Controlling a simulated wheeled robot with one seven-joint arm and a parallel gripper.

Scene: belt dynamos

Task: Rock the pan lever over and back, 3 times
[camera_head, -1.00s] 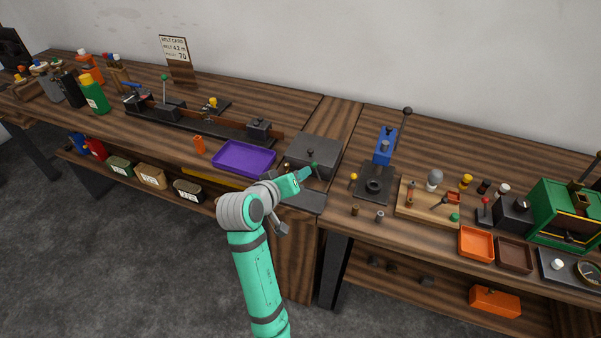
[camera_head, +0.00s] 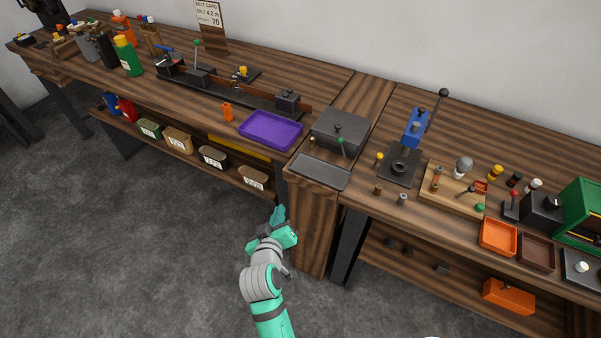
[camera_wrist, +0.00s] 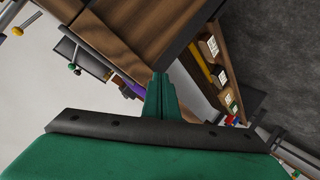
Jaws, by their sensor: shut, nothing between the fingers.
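A short lever with a green knob (camera_head: 341,141) stands at the front of a dark grey box (camera_head: 347,126), just behind a shallow dark pan (camera_head: 320,171) at the bench edge. I take this to be the pan lever. My gripper (camera_head: 279,213) is shut and empty, low in front of the bench and clear of the lever. In the wrist view the shut fingertips (camera_wrist: 161,78) point toward the bench's wooden side. A green knob (camera_wrist: 71,67) shows at upper left there, apart from the fingers.
A purple tray (camera_head: 271,130) lies left of the box. A blue press (camera_head: 414,128) with a tall black-knobbed handle stands to the right. Labelled bins (camera_head: 212,157) sit on the lower shelf. The floor (camera_head: 150,260) in front is clear.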

